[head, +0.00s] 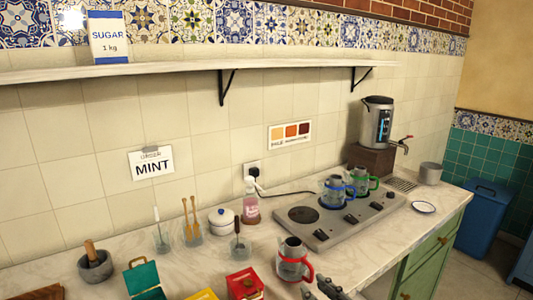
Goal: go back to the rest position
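My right gripper (328,289) shows only in part at the bottom edge of the head view, as dark finger pieces just right of and in front of a glass teapot with red trim (291,264). It looks apart from the red handle, but I cannot be sure. Whether its fingers are open or shut is not clear. My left gripper is not in view. A blue-trimmed teapot (334,191) and a green-trimmed teapot (360,181) stand on the grey hot plate unit (318,232). The samovar (377,123) stands on a brown block behind them.
On the counter are a mortar (95,267), a teal box (144,282), a red box (244,284), a yellow box (203,295), glass jars, a white sugar pot (221,222) and a pink bottle (251,206). A saucer (423,207) lies right. A shelf (200,70) runs above.

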